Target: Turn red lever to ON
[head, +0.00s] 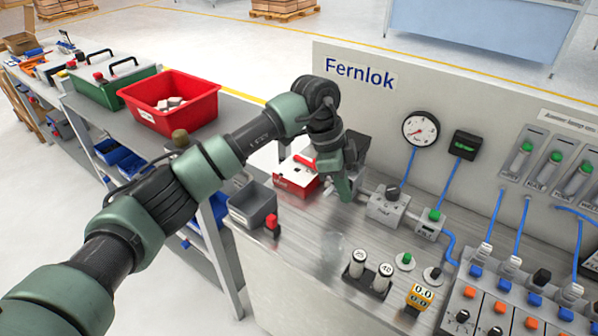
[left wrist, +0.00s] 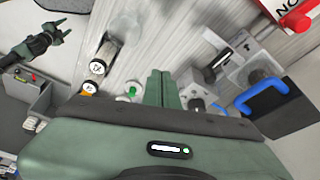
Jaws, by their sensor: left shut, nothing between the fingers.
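The red lever (head: 304,161) sits on a low red box with a white top (head: 296,178) on the metal bench, left of my left gripper. In the left wrist view a red part (left wrist: 296,21) beside a white plate with lettering shows at the top right corner. My left gripper (head: 345,190) is shut and empty, pointing down over the bench, apart from the lever. Its closed fingers (left wrist: 160,88) show in the left wrist view. My right gripper (left wrist: 60,29) shows small at the upper left there, its fingers apart; the head view does not show it.
A grey valve block (head: 387,207) and pipework stand right of the left gripper. A blue handle (left wrist: 262,92) is close in the wrist view. A grey bin (head: 252,206) stands at the bench's left edge. Numbered cylinders (head: 368,270) and a switch panel (head: 510,300) are in front.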

